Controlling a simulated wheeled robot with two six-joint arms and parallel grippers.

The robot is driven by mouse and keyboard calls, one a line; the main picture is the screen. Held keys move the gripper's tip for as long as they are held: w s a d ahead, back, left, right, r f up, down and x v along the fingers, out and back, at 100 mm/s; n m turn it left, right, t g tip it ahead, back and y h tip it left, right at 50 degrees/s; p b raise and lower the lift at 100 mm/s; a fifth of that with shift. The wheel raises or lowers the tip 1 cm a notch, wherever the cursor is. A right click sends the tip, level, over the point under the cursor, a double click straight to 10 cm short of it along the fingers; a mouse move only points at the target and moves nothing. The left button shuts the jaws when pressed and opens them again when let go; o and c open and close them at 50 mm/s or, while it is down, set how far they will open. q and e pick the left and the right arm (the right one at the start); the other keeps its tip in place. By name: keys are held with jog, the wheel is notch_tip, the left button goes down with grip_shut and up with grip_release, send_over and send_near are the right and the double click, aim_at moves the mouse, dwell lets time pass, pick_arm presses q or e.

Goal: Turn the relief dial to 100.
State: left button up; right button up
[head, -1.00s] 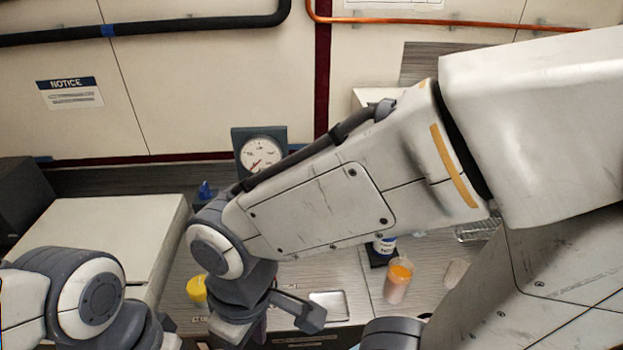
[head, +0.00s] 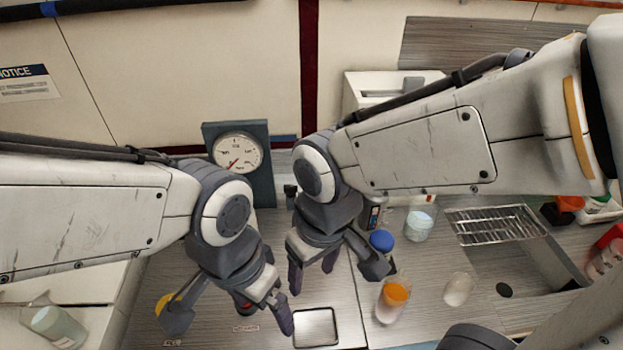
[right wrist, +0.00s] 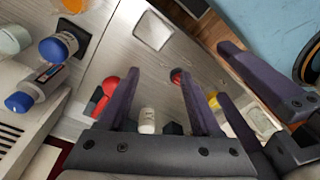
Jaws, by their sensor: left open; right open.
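A round white gauge (head: 237,152) with a red needle stands on a dark blue-grey panel at the back of the counter; its figures are too small to read. A small red knob-like thing (head: 243,305) shows partly behind my left gripper; I cannot tell whether it is the relief dial. A red part (right wrist: 177,76) shows in the right wrist view. My left gripper (head: 264,316) is open above the counter near the red thing. My right gripper (head: 312,280) is open and empty, to its right; its fingers also show in the right wrist view (right wrist: 160,75).
A yellow thing (head: 166,303) is at left. The two grippers are close together.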

jog(key=w+a+f+m+t, duration=0.1)
jog(key=w+a+m, duration=0.1)
jog(key=w, duration=0.7)
jog(key=w+a+f+m+t, duration=0.1)
jog(key=w+m, duration=0.1)
jog(key=w, duration=0.7)
jog(key=m+t+h+b, duration=0.1)
jog(key=m+t, duration=0.1)
send_near(290, 186)
jog(key=p+x, duration=0.2)
jog(key=x, duration=0.5)
jog(key=shift+w+d+f, duration=0.1)
jog(key=shift+w+f, duration=0.05)
jog(key=shift+f, duration=0.05)
jog(key=shift+w+f, duration=0.25)
jog(key=shift+f, duration=0.4)
